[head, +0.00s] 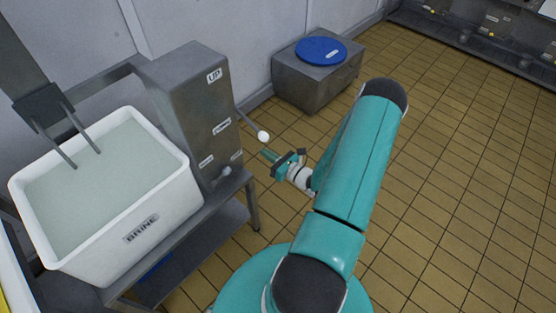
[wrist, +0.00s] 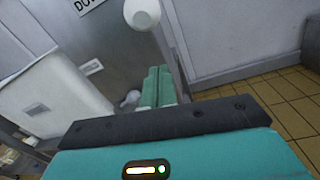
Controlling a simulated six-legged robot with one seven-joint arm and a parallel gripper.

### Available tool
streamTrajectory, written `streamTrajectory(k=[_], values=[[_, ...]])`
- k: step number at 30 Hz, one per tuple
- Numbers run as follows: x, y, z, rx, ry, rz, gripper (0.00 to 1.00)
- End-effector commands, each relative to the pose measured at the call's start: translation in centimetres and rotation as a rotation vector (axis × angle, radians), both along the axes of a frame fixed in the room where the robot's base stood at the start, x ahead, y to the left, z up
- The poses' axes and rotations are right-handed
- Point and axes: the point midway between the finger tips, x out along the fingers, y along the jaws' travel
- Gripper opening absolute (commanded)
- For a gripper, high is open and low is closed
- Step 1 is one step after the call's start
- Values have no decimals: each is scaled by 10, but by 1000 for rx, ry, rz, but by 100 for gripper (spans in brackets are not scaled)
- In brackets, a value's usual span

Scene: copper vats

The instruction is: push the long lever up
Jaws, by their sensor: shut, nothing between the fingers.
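The long lever is a thin dark rod with a white ball knob (head: 262,136), sticking out from the right side of a grey metal cabinet (head: 185,95). A label reading UP (head: 214,76) is near the cabinet's top. My gripper (head: 265,152) is shut and empty, its teal fingertips just below the knob. In the wrist view the knob (wrist: 142,13) is at the top, beyond the shut fingers (wrist: 157,87). I cannot tell whether the fingers touch the lever.
A white tub marked BRINE (head: 140,228) with pale liquid stands left of the cabinet on a metal stand. A short knob (head: 225,171) sits low on the cabinet. A steel box with a blue lid (head: 321,50) stands behind. Tiled floor is clear at right.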

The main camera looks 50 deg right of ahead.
Motion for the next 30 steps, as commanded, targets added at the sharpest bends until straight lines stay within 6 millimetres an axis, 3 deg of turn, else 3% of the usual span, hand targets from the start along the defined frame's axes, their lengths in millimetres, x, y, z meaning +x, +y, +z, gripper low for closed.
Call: streamTrajectory(k=[4,12,30], values=[[31,4,0,0,-1,3,0],[16,-5,34,-1,1,0,0],[13,-7,39,-1,9,1,0]])
